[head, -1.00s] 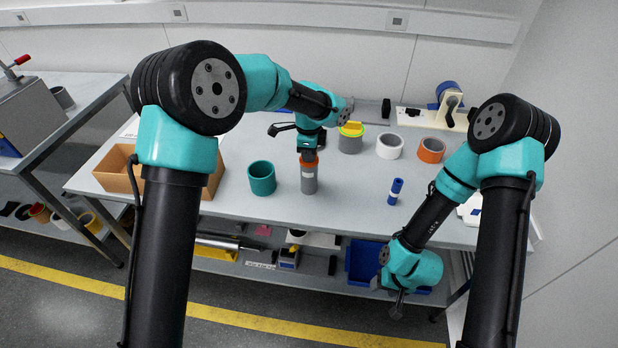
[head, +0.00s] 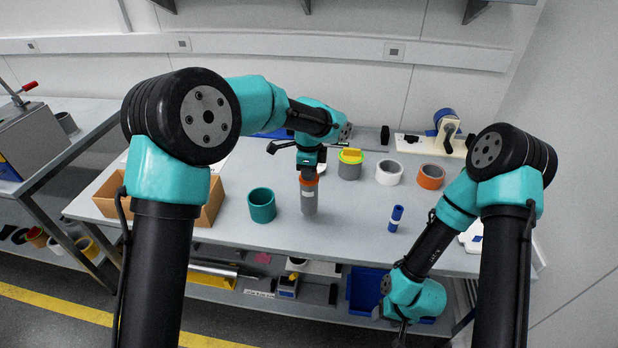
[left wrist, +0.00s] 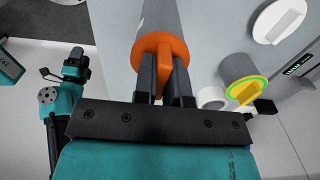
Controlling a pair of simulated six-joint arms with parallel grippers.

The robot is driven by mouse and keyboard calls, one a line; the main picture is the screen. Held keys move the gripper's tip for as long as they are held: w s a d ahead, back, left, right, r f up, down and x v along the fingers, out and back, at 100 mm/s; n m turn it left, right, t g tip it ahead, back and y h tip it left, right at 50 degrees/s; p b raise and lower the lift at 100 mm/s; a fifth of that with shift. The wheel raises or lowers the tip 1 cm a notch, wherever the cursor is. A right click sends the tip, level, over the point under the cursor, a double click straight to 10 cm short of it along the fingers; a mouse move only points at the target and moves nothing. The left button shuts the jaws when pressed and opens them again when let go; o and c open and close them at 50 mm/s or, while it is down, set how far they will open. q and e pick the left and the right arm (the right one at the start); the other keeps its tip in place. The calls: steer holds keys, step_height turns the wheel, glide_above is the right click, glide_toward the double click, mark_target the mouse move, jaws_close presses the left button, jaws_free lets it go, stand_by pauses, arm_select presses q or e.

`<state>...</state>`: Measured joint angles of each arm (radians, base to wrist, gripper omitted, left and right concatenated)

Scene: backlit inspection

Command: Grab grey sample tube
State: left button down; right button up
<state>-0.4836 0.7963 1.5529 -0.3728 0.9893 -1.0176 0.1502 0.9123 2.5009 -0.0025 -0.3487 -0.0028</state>
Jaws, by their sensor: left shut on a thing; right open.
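The grey sample tube (head: 309,197) has an orange cap and a pale label and is upright over the middle of the table. My left gripper (head: 309,170) is shut on its orange top from above. In the left wrist view the fingers (left wrist: 164,85) straddle the orange cap (left wrist: 160,52), and the grey body (left wrist: 162,18) extends away beyond it. The tube's base looks slightly clear of the table, though the gap is hard to judge. My right gripper (head: 402,328) is open, low in front of the table edge; its fingertips are hardly visible.
A blue tube (head: 396,218) stands to the right. The table (head: 345,235) is clear in front of the tube.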

arm_select(q)
steer(key=s+r, duration=0.1)
steer(key=s, duration=1.4)
steer(key=shift+s, duration=0.4)
steer(key=shift+r, duration=0.1)
